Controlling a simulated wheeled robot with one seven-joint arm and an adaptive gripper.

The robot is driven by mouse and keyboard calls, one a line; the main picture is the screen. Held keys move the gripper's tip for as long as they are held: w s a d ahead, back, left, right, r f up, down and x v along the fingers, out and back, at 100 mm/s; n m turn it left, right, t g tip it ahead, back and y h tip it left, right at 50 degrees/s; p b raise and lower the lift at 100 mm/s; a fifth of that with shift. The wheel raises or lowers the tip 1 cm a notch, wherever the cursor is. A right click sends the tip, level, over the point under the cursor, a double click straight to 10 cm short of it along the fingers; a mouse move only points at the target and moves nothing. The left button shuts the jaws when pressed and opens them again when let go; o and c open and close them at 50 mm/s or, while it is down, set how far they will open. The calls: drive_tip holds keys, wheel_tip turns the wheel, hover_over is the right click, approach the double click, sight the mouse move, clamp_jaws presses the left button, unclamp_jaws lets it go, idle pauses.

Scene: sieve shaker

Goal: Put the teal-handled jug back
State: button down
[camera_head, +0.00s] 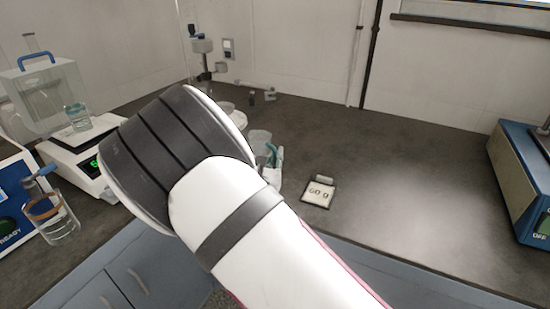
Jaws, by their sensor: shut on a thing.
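A clear jug with a teal handle (273,156) stands or is held just right of my arm's black link, near the middle of the view. My arm covers part of it, and I cannot tell whether it touches the counter. My gripper is hidden behind my own arm, so its fingers and its hold do not show.
At left are a white balance (62,155) bearing a glass beaker (77,117), and a jug with an orange band (52,220). A blue device (520,170) stands at right. The counter's middle right is clear.

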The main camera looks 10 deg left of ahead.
drive_tip(key=shift+f, duration=0.1)
drive_tip(key=c, duration=1.7)
unclamp_jaws()
